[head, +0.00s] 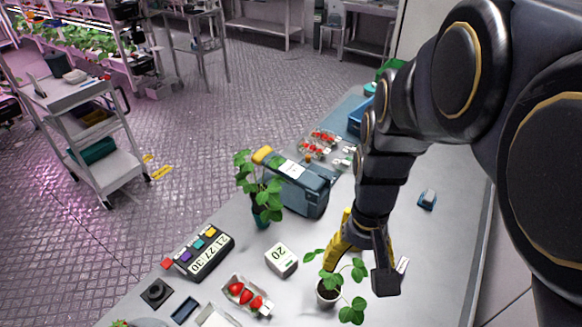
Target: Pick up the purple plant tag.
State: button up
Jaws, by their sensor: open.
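My gripper (358,272) is open over the right part of the bench, pointing down, with yellow and black parts showing. I see nothing held between the fingers.
The bench right of my gripper is mostly clear.

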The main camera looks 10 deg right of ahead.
jog(key=w+d+f+m, duration=0.3)
jog(key=w+d+f, duration=0.4)
jog(key=d, duration=0.1)
jog(key=m+t, duration=0.1)
jog(key=m, duration=0.3)
send_over(403, 265)
jog(key=f, duration=1.2)
jog(key=shift+w+a+f, duration=0.1)
jog(key=shift+w+a, duration=0.1)
jog(key=shift+a, duration=0.2)
jog(key=shift+d+f, duration=0.1)
jog(key=shift+f, duration=0.25)
jog(key=f, duration=0.7)
jog(key=shift+s+d+f, duration=0.2)
jog(key=shift+f, duration=0.05)
grip_shut()
